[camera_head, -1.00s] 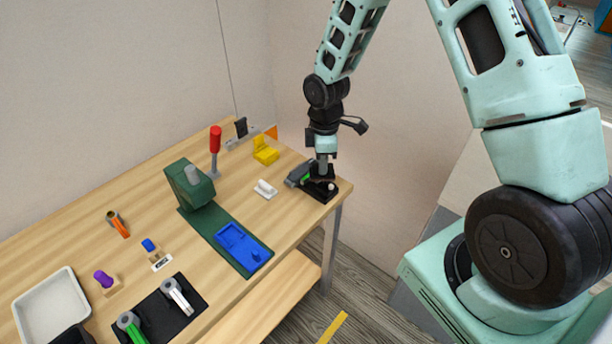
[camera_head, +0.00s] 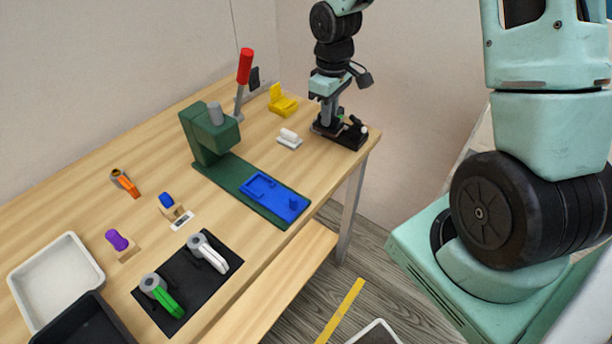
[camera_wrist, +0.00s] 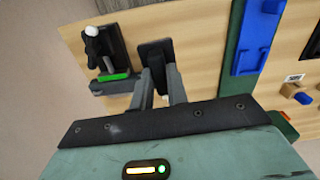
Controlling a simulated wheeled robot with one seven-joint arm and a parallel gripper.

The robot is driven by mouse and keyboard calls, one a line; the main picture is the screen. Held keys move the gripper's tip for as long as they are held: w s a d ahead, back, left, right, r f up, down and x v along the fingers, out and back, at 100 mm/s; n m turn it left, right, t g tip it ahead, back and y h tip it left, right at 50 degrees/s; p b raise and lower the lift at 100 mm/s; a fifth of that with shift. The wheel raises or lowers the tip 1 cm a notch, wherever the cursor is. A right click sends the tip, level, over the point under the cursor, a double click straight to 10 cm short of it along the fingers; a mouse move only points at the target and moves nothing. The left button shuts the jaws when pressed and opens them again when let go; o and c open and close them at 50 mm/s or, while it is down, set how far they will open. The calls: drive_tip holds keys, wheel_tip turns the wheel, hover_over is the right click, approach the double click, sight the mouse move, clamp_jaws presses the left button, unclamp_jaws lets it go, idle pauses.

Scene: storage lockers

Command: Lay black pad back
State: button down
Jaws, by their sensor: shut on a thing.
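A black pad (camera_wrist: 155,52) is between the fingers of my gripper (camera_wrist: 159,80) in the wrist view. The fingers are shut on its near end and its far end points away from my wrist. In the head view my gripper (camera_head: 328,118) points down over the far right corner of the table. The pad cannot be told apart there from the dark parts around the fingers. A black device (camera_head: 349,134) with a white knob stands right beside the gripper. It also shows to the left of the pad in the wrist view (camera_wrist: 104,42), with a green strip.
A white piece (camera_head: 289,139) and a yellow holder (camera_head: 282,100) lie left of the gripper. Trays, a black mat (camera_head: 227,248) and tools fill the near left. The table (camera_head: 335,165) ends just right of the device.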

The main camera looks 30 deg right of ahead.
drive_tip(key=shift+a+f+m, duration=0.15)
drive_tip(key=shift+f+m, duration=0.1)
drive_tip(key=shift+m, duration=0.05)
drive_tip(key=shift+a+f, duration=0.15)
drive_tip(key=shift+f, duration=0.05)
wheel_tip(320, 180, down, 9)
drive_tip(key=shift+f+p, duration=0.2)
drive_tip(key=shift+p, duration=0.2)
drive_tip(key=shift+f, duration=0.15)
drive_tip(key=c, duration=1.4)
unclamp_jaws()
